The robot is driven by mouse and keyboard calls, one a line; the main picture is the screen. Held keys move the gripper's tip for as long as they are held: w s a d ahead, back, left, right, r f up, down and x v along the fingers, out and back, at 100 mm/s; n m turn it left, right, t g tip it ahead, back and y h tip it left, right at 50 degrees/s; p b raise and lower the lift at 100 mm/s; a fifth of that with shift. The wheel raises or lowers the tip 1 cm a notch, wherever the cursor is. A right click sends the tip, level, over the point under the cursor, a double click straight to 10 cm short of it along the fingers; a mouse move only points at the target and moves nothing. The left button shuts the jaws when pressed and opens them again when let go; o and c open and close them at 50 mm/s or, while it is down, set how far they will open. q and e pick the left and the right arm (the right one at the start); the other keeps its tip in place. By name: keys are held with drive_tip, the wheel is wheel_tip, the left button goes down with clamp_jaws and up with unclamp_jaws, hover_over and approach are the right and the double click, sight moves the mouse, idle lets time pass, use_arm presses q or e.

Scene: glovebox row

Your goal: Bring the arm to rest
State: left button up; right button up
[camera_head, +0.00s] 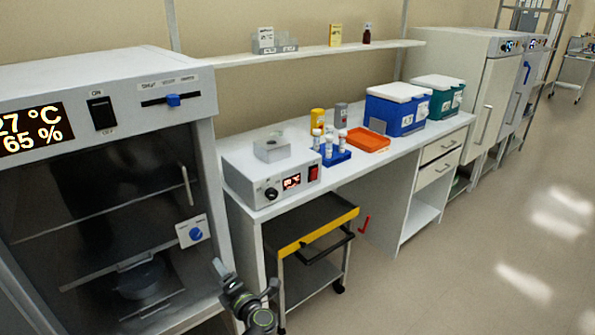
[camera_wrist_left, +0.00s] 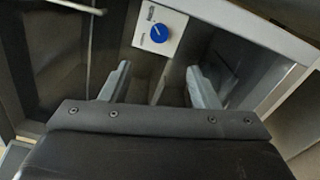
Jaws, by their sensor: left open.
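My left gripper (camera_head: 245,277) is low in the head view, in front of the lower right corner of the glass-fronted cabinet (camera_head: 205,130). Its two fingers are apart with nothing between them. In the left wrist view the open fingers (camera_wrist_left: 160,82) point toward the cabinet front, where a white plate with a blue knob (camera_wrist_left: 159,33) shows beyond them. The same blue knob (camera_head: 196,233) shows above the gripper in the head view. My right gripper is in neither view.
A black-topped cart (camera_head: 311,217) with a yellow edge stands right of the gripper, partly under the bench (camera_head: 350,176). The bench holds a heater box (camera_head: 262,184), a blue tube rack (camera_head: 334,156), an orange tray (camera_head: 368,141) and cool boxes (camera_head: 397,112). The floor at right is clear.

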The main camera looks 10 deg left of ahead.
use_arm(q)
drive_tip(key=s+d+f+m+h, duration=0.1)
drive_tip(key=s+f+m+h, duration=0.3)
drive_tip(key=s+f+m, duration=0.45)
drive_tip(key=s+d+f+m+h, duration=0.1)
drive_tip(key=s+f+m+h, duration=0.3)
drive_tip(key=f, duration=0.7)
drive_tip(key=s+d+f+m+h, duration=0.1)
drive_tip(key=s+f+m+h, duration=0.2)
drive_tip(key=s+f+m, duration=0.6)
drive_tip(key=s+a+f+m+g, duration=0.1)
drive_tip(key=s+f+m+g, duration=0.1)
drive_tip(key=s, duration=0.8)
drive_tip(key=s+a+f+m+g+h, duration=0.1)
drive_tip(key=s+f+m+g, duration=0.2)
drive_tip(key=s, duration=0.8)
drive_tip(key=s+a+f+m+g, duration=0.1)
drive_tip(key=s+f+m+g, duration=0.2)
drive_tip(key=s+f, duration=0.6)
drive_tip(key=s+g, duration=0.2)
drive_tip(key=shift+a+g, duration=0.3)
drive_tip(key=shift+g, duration=0.1)
drive_tip(key=shift+c, duration=0.4)
